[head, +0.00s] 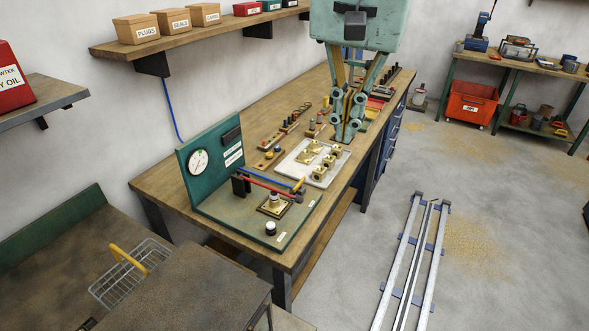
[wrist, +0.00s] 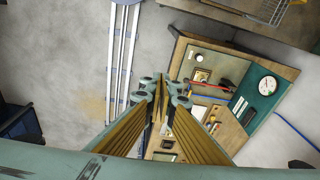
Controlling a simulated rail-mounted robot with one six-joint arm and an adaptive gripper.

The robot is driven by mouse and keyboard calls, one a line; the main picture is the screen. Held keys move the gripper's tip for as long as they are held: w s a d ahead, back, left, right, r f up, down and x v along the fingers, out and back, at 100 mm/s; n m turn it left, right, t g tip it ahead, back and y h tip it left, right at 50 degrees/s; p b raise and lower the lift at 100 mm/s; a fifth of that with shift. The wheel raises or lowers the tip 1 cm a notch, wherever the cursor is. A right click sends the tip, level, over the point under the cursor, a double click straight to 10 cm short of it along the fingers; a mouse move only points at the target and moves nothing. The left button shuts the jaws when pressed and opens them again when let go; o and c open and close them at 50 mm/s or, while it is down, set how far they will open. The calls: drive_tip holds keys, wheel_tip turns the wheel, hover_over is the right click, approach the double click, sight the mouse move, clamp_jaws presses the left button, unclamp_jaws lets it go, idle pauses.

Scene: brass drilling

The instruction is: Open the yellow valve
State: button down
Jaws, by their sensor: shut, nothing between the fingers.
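The yellow valve (head: 298,186) is a small yellow lever at the right end of the red and blue pipes, on the green test stand (head: 262,232) at the near end of the workbench. My gripper (head: 345,139) is shut and empty. It points downward, up and to the right of the valve in the head view, and is well apart from it. In the wrist view, my gripper (wrist: 161,77) has its fingertips together, and the test stand (wrist: 257,103) lies to their right. The valve lever is too small to make out clearly there.
A gauge (head: 198,161) is on the stand's upright panel. A pale tray (head: 290,170) with brass parts lies behind. A shelf (head: 185,42) with boxes overhangs the bench. Floor rails (head: 402,262) run at right.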

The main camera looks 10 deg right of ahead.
drive_tip(key=w+a+f+m+g+h+p, duration=0.1)
drive_tip(key=w+f+m, duration=0.35)
drive_tip(key=w, duration=0.75)
drive_tip(key=w+a+f+m+g+p, duration=0.1)
drive_tip(key=w+f+m, duration=0.3)
drive_tip(key=w, duration=0.9)
drive_tip(key=w+a+f+m+g+h+p, duration=0.1)
drive_tip(key=w+a+f+m+g, duration=0.1)
drive_tip(key=w+f+m, duration=0.8)
drive_tip(key=w+a+f, duration=0.1)
drive_tip(key=w+f, duration=0.6)
drive_tip(key=f, duration=0.3)
drive_tip(key=shift+w+a+g+h+p, duration=0.2)
drive_tip(key=shift+g+h+p, duration=0.1)
drive_tip(key=shift+g+p, duration=0.1)
drive_tip(key=shift+s+f+m, duration=0.15)
drive_tip(key=shift+f+m, duration=0.05)
drive_tip(key=shift+m, duration=0.05)
